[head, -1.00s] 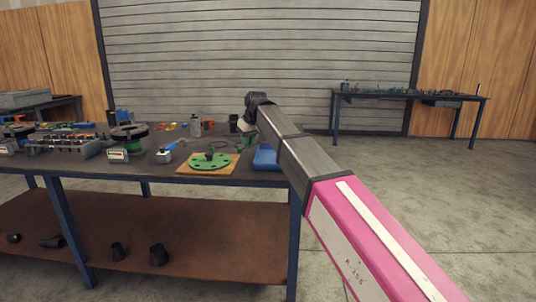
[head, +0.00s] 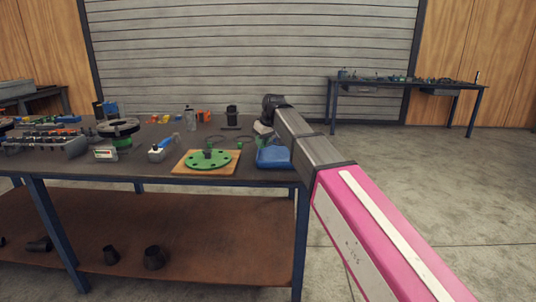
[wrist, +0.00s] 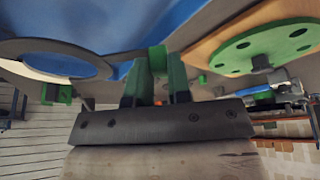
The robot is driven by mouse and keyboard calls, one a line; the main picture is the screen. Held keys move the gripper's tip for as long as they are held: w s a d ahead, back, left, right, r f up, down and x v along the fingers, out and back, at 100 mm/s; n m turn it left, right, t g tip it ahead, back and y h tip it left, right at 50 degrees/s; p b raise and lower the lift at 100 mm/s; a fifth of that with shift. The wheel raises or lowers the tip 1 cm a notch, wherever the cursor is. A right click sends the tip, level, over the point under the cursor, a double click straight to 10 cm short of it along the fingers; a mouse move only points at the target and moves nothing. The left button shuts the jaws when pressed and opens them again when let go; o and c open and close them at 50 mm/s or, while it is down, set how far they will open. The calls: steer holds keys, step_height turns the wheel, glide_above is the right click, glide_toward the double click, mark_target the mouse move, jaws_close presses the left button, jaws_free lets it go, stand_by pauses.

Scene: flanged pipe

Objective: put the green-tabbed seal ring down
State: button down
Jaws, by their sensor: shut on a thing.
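My gripper (wrist: 160,82) is shut on the green tab (wrist: 157,58) of a dark grey seal ring (wrist: 30,47). The ring sticks out to the left of the fingers in the wrist view, in front of a blue tray (wrist: 115,18). Whether it touches the tray cannot be told. In the head view my gripper (head: 262,129) is low over the table's right end, just behind the blue tray (head: 274,157). The held ring cannot be made out there.
A green flange (head: 209,160) lies on a wooden board (head: 183,169) left of the tray. A thin dark loop lies behind it. A bottle (head: 190,119), a dark cup (head: 232,116) and several tools stand on the table (head: 130,172). Open floor lies to the right.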

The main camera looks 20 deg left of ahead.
mark_target(265, 159)
steer(key=shift+w+d+f, duration=0.15)
steer(key=shift+d+f, duration=0.55)
steer(key=shift+d, duration=0.35)
steer(key=shift+f, duration=1.95)
steer(key=c, duration=1.3)
jaws_free()
steer(key=shift+c, duration=0.2)
steer(key=v, duration=1.2)
steer(key=shift+w, duration=0.15)
